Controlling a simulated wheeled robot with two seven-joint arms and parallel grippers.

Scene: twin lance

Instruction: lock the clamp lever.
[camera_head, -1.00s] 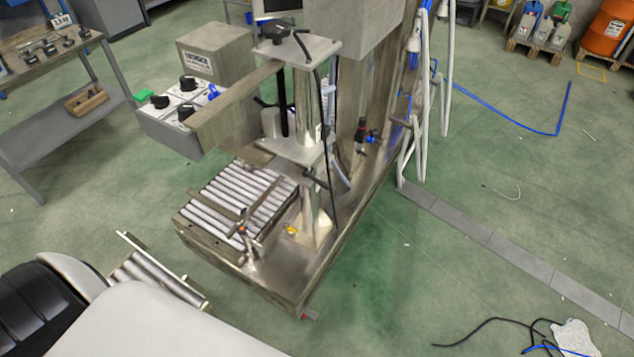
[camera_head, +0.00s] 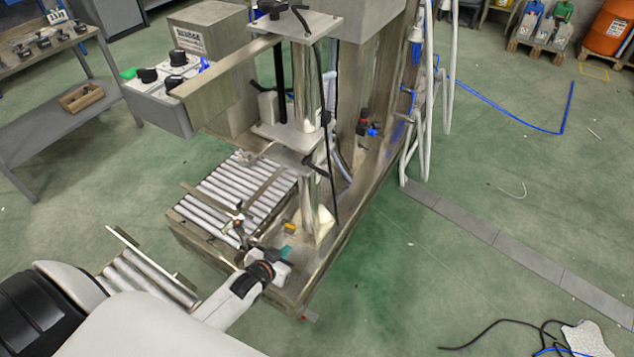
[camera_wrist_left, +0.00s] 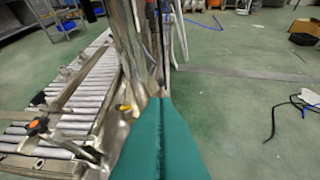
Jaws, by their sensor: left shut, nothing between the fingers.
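My left gripper (camera_head: 286,252) reaches low over the front of the machine base, its teal fingers shut and empty. The fingers also fill the lower middle of the left wrist view (camera_wrist_left: 159,125), tips towards the metal column. A small yellow part (camera_head: 290,228) sits at the column's foot, close beyond the fingertips; it also shows just left of them in the wrist view (camera_wrist_left: 123,108). A black lever (camera_head: 314,168) sticks out from the column bracket higher up. I cannot tell which of these is the clamp lever. My right gripper is not in view.
A roller bed (camera_head: 225,195) with crossing bars and an orange-hubbed knob (camera_head: 238,222) lies left of the gripper. The steel column (camera_head: 305,90) and hanging black cable stand behind it.

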